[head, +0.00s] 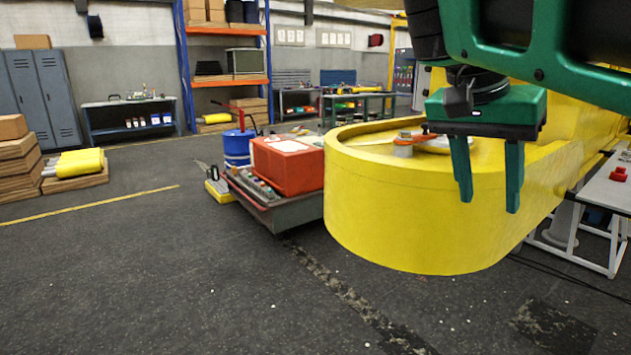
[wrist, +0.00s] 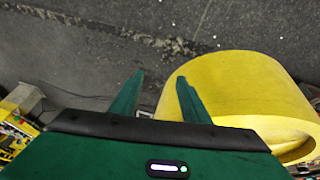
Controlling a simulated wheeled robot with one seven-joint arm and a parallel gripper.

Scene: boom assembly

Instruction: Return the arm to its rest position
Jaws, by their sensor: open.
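My green gripper (head: 488,185) hangs at the upper right of the head view, fingers pointing down. It is open and nothing shows between its fingers. It appears in front of the large yellow boom (head: 415,215), whose rounded end faces me; I cannot tell how close they are. An orange-handled tool (head: 408,138) lies on top of the boom end. In the wrist view, the two green fingers (wrist: 158,92) stand apart, with floor between them and the yellow boom (wrist: 235,88) to the right.
A white table (head: 608,185) is at the right. Shelving, lockers and benches line the back. The floor at front left is clear.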

